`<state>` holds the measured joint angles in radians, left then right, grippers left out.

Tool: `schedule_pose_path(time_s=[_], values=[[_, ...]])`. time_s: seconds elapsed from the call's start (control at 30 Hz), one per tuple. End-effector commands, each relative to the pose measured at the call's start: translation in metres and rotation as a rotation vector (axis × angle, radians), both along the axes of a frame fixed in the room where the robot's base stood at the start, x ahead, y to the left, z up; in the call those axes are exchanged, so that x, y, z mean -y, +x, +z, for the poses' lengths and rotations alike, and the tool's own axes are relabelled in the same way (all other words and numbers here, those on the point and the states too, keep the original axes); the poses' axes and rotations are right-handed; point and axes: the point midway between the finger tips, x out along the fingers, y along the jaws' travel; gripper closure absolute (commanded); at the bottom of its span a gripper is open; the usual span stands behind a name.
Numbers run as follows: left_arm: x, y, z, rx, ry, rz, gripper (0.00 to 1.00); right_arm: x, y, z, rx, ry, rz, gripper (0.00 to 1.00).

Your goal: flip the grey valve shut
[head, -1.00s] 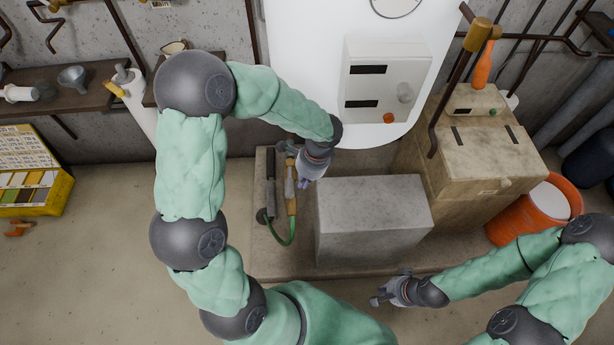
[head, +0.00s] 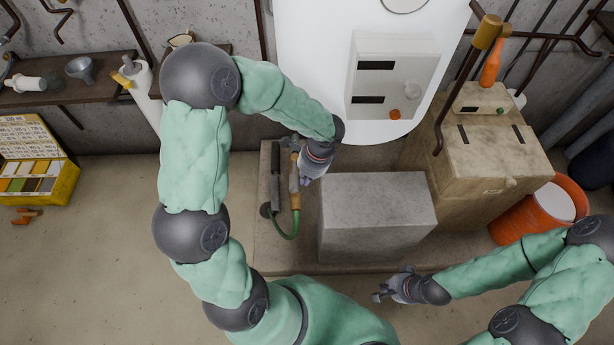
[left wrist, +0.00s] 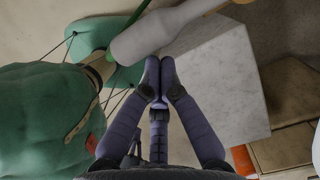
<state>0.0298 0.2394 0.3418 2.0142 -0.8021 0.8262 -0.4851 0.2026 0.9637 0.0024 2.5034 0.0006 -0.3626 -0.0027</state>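A brass-coloured pipe (head: 294,187) with a green hose (head: 281,235) at its lower end lies on the low plinth, beside a dark grey cylinder (head: 275,185). In the left wrist view a long pale grey piece, seemingly the grey valve (left wrist: 165,31), lies roughly in line with the pipe just beyond my fingertips. I cannot tell whether they touch it. My left gripper (head: 304,177) is over the pipe's right side; in the left wrist view its fingertips (left wrist: 159,72) are together with nothing between them. My right gripper (head: 382,292) seems open and empty in front of the plinth.
A concrete block (head: 377,215) stands close right of my left gripper. Behind it is a white tank with a control box (head: 392,75). A wooden crate (head: 490,155) and an orange bucket (head: 540,210) stand to the right. The floor at left is mostly clear.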

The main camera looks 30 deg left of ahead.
Motion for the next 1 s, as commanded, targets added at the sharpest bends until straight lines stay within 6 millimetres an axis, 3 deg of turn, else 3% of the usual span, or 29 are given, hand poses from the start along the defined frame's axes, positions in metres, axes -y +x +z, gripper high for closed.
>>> schedule_pose_path(time_s=[0.47,1.0], values=[[-0.008,-0.01,0.001,-0.003,0.0,-0.12,1.0,0.0,0.0,0.009,0.0,0.0,0.0,1.0],[-0.045,-0.034,0.0,-0.005,-0.002,-0.576,1.0,0.0,0.0,0.033,0.0,0.0,0.0,1.0]])
